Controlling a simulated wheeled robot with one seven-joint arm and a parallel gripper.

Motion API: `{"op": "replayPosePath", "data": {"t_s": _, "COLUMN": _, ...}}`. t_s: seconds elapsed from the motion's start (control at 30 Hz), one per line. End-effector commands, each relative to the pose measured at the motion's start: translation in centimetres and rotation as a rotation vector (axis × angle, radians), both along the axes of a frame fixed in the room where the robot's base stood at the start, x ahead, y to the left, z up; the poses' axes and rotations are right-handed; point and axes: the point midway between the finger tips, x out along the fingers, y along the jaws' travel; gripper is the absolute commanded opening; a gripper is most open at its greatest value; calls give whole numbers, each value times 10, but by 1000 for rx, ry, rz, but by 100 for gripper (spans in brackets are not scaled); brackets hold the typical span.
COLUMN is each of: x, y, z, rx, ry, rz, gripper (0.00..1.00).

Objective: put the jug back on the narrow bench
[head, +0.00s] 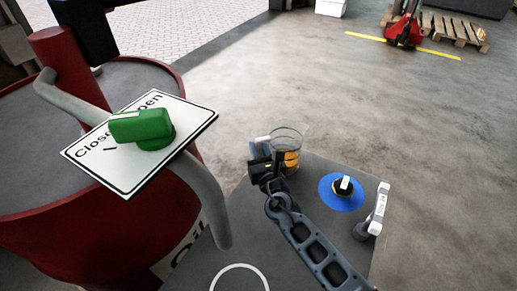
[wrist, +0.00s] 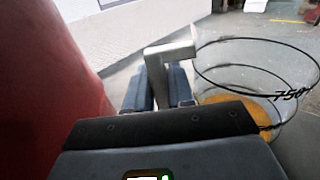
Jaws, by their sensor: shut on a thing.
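The jug (head: 290,142) is clear, with a dark rim and amber liquid low inside. In the wrist view the jug (wrist: 262,75) stands on the right, with a "750" mark on its wall. My gripper (head: 258,150) is shut on the jug's grey handle; the fingers (wrist: 170,85) close around it in the wrist view. The jug looks roughly upright, at the far left corner of a grey bench top (head: 310,215), which appears to be the narrow bench. I cannot tell whether its base touches the top.
A blue disc (head: 327,199) with a dark cap (head: 343,187) and a grey handled item (head: 378,212) occupy the bench's right side. A white ring (head: 240,267) marks its near part. A red drum (head: 90,235), grey pipe (head: 205,195) and green valve handle (head: 140,128) stand close left.

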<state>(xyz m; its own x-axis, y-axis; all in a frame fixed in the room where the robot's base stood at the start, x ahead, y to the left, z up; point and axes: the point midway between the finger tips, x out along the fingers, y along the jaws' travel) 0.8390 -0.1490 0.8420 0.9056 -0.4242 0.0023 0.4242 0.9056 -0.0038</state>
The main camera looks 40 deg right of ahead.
Motion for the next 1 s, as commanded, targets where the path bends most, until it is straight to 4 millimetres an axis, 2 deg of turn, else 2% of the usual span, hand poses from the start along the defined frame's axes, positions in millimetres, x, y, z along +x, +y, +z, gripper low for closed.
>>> {"op": "replayPosePath", "data": {"t_s": 0.13, "x": 1, "y": 0, "z": -3, "rx": -2, "ry": -2, "rz": 0, "gripper": 0}}
{"op": "replayPosePath", "data": {"t_s": 0.17, "x": 0, "y": 0, "z": -3, "rx": 0, "ry": 0, "rz": 0, "gripper": 25}}
{"op": "replayPosePath", "data": {"t_s": 0.4, "x": 0, "y": 0, "z": -3, "rx": 0, "ry": 0, "rz": 0, "gripper": 48}}
{"op": "replayPosePath", "data": {"t_s": 0.73, "x": 0, "y": 0, "z": 3, "rx": 0, "ry": 0, "rz": 0, "gripper": 48}}
{"op": "replayPosePath", "data": {"t_s": 0.87, "x": -17, "y": 9, "z": -2, "rx": 1, "ry": 2, "rz": 2, "gripper": 48}}
{"op": "replayPosePath", "data": {"t_s": 1.0, "x": -43, "y": 21, "z": -2, "rx": 1, "ry": 3, "rz": 2, "gripper": 48}}
